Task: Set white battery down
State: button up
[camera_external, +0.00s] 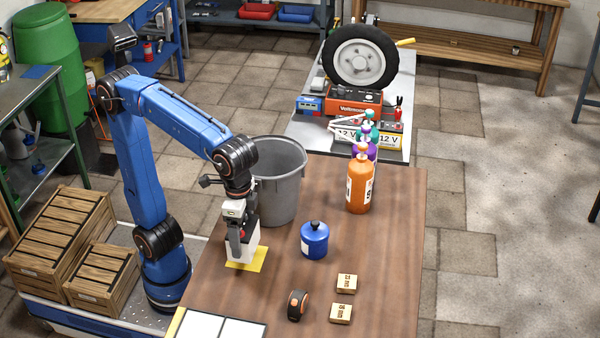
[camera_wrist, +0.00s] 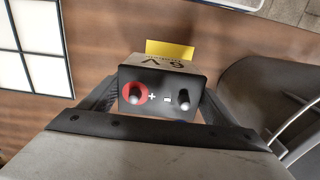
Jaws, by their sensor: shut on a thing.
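The white battery (camera_external: 243,252) is a small white block with a dark top in the external view. In the wrist view the battery (camera_wrist: 160,88) shows a black top with a red-ringed plus terminal, a minus terminal and "6 V" on its side. My gripper (camera_external: 241,240) points down with a finger on each side of it and is shut on it. The fingers also show in the wrist view (camera_wrist: 160,100). A yellow square (camera_external: 258,262) lies on the wooden table (camera_external: 385,280) at the battery's base. I cannot tell whether the battery touches the square.
A grey bin (camera_external: 283,185) stands behind my gripper. A blue canister (camera_external: 314,240), a black-orange roll (camera_external: 297,305) and two small boxes (camera_external: 346,283) are to the right. An orange bottle (camera_external: 359,187) stands farther back. A white-panelled tray (camera_external: 213,326) lies at the front.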

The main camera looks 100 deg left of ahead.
aim_at(241, 226)
jog(key=shift+f, duration=2.15)
jog(key=shift+f, duration=0.15)
jog(key=o, duration=1.9)
notch_tip(241, 226, up, 12)
jog(key=shift+r, duration=0.15)
